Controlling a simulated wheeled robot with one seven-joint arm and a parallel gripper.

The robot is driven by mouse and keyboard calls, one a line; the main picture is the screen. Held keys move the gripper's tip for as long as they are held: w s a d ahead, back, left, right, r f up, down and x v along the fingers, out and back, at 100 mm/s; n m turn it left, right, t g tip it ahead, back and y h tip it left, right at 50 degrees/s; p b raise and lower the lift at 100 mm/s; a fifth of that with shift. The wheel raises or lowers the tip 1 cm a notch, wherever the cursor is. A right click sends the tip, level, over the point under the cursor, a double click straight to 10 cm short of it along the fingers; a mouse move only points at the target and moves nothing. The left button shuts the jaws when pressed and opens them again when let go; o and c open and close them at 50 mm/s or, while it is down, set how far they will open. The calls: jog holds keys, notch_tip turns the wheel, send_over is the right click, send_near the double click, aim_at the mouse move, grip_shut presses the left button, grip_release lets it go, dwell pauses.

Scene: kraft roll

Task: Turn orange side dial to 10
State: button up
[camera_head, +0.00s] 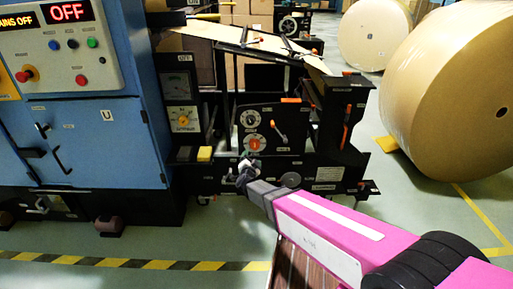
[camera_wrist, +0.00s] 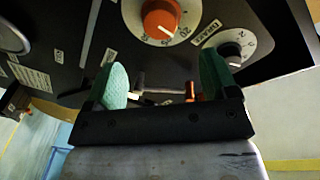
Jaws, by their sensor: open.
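The orange side dial (camera_head: 256,144) sits on the black side panel of the machine, below a second, dark-centred dial. In the wrist view the orange knob (camera_wrist: 160,18) is at the top, on a white numbered scale. Its white mark points towards the lower right, near a numeral that looks like 20. My gripper (camera_head: 247,173) is just below and left of the dial in the head view. In the wrist view my gripper (camera_wrist: 165,82) has its green-padded fingers spread apart, with the knob beyond the tips and not visibly between them.
A black-knobbed dial (camera_wrist: 232,48) is beside the right finger. A lever with an orange end (camera_head: 279,131) stands right of the orange dial. A gauge panel with another orange knob (camera_head: 183,121) is to the left. Large kraft rolls (camera_head: 449,100) stand at the right.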

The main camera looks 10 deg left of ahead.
aim_at(254, 147)
jog(key=w, duration=0.3)
jog(key=w+a, duration=0.1)
jog(key=w, duration=0.6)
jog(key=shift+w+a, duration=0.15)
jog(key=c, duration=0.9)
